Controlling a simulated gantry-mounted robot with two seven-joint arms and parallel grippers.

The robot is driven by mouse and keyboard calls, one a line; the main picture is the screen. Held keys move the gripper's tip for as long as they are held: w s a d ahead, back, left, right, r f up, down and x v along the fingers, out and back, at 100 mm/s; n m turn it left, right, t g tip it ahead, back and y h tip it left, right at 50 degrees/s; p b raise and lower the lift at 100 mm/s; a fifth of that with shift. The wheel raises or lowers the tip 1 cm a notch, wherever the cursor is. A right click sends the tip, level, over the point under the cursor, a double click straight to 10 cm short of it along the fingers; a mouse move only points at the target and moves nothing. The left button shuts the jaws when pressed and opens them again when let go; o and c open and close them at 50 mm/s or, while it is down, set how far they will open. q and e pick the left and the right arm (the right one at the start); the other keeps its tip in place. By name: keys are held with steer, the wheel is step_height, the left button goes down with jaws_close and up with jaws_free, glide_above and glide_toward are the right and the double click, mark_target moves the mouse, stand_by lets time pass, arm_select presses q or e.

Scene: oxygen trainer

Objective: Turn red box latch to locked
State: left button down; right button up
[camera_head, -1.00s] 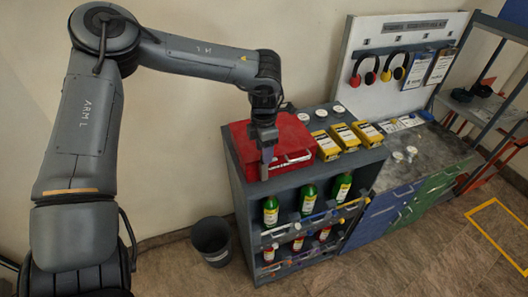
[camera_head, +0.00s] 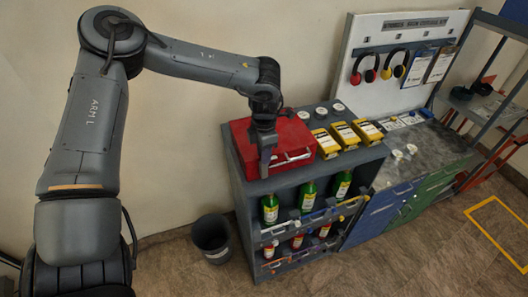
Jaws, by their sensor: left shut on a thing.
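The red box (camera_head: 240,142) sits closed on top of the grey shelf unit, at its left end. A pale bar handle (camera_head: 294,160) runs along its front face. My left gripper (camera_head: 265,174) points down at the front left of the box, its fingers in front of the red face. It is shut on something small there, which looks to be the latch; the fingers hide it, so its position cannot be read. My right gripper is not in view.
Several yellow boxes (camera_head: 345,135) and white round lids (camera_head: 321,112) stand right of the red box. Green bottles (camera_head: 307,196) and red bottles fill the shelves below. A dark bin (camera_head: 211,238) stands on the floor at the left.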

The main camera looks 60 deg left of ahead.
arm_select(q)
steer(key=shift+f+n+b, duration=0.1)
steer(key=shift+n+b, duration=1.1)
steer(key=shift+n, duration=0.2)
steer(key=n+b, duration=0.2)
steer(key=n, duration=0.2)
steer(key=n+b, duration=0.2)
steer(key=n, duration=0.4)
steer(key=shift+b, duration=0.3)
steer(key=n+b, duration=0.1)
steer(key=n, duration=0.3)
steer(key=shift+n, duration=0.4)
steer(key=shift+b, duration=0.3)
steer(key=shift+r, duration=0.2)
steer(key=c, duration=0.9)
jaws_free()
